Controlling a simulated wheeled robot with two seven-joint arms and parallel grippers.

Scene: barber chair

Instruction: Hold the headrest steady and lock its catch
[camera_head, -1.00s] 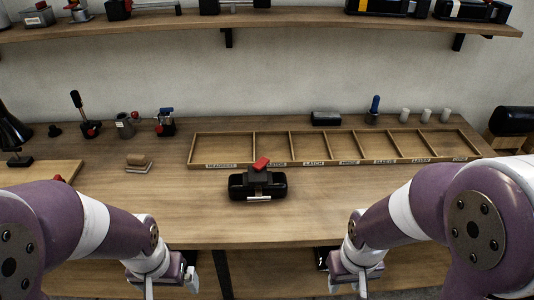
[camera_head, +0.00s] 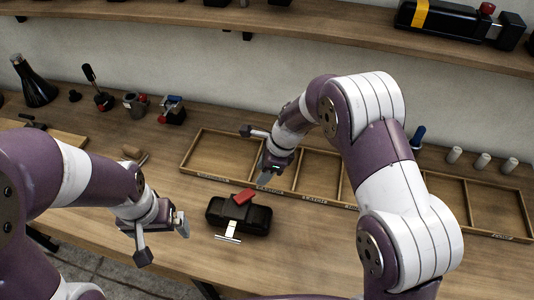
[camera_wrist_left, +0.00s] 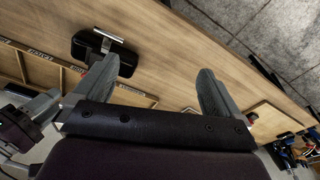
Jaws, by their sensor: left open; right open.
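The black padded headrest (camera_head: 255,217) lies on the wooden workbench in the head view, with a red catch lever (camera_head: 244,197) on its back side and a pale metal bar (camera_head: 229,236) at its front. It also shows in the left wrist view (camera_wrist_left: 88,46). My left gripper (camera_head: 162,236) is open and empty, left of the headrest and apart from it.
A divided wooden tray (camera_head: 196,174) with labelled compartments lies behind the headrest. Several small clamps and tools, including a red-and-blue one (camera_head: 172,109), stand at the back left. White cylinders (camera_head: 483,161) stand at the back right. A shelf (camera_head: 300,30) runs above.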

